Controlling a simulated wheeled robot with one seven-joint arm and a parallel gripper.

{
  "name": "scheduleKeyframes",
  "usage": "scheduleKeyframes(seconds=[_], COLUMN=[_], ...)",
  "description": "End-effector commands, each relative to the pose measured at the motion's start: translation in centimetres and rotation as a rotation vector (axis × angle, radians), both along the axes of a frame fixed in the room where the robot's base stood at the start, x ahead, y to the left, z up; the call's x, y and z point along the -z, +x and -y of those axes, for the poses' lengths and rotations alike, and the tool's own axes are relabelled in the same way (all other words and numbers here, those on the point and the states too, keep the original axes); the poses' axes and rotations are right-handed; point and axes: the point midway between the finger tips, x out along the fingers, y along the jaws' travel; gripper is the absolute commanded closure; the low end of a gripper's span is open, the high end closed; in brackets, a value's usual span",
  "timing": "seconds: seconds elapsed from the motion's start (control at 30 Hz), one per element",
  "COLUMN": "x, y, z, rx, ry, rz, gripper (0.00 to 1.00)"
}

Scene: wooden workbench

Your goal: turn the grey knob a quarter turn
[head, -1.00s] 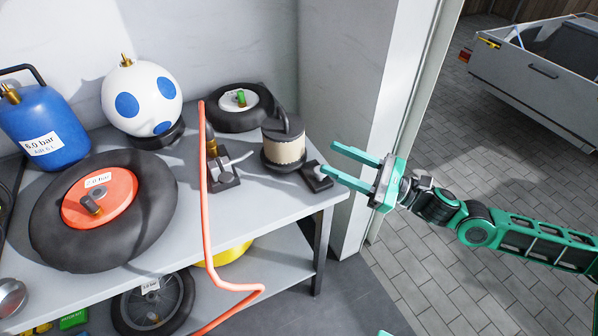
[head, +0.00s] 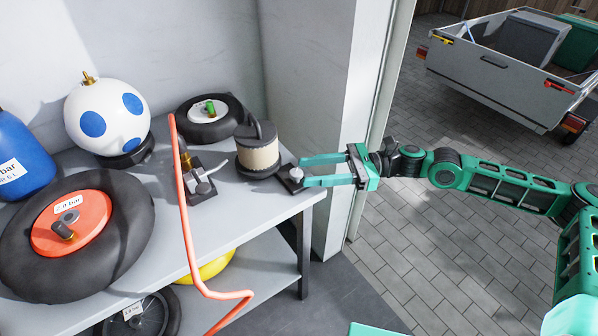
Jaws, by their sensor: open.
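A small light grey knob (head: 296,174) sits on a dark block (head: 287,181) near the right edge of the bench top. My gripper (head: 303,171) reaches in from the right with its two teal fingers apart. The fingertips are at the knob, one on its far side and one on its near side. I cannot tell whether either finger touches it.
A beige-banded cylinder with a dark top (head: 258,155) stands just left of the dark block. A red hose (head: 183,205) runs over the bench's front edge. A wheel with a red hub (head: 110,230), a spotted white ball (head: 105,118) and a blue tank (head: 20,155) fill the left.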

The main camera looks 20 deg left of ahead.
Motion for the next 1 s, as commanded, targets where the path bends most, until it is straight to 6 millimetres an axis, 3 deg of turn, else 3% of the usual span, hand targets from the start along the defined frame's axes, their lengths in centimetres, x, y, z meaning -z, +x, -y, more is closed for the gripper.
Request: scheduleKeyframes(seconds=[0.1,0.3,0.67,0.87,0.93,1.0], x=[-0.1,0.0,0.0,0.0,0.0,0.0], y=[-0.8,-1.5,-1.7,-1.6,-1.6,-1.6], z=[-1.8,-3.6,-4.0,-4.0,-3.2,-3.6], rx=[-0.002,0.0,0.001,0.002,0.003,0.003], ry=[0.001,0.001,0.0,0.0,0.0,0.0], rz=[0.0,0.001,0.001,0.001,0.001,0.001], gripper=[0.56,0.56,0.56,0.96,0.96,0.96])
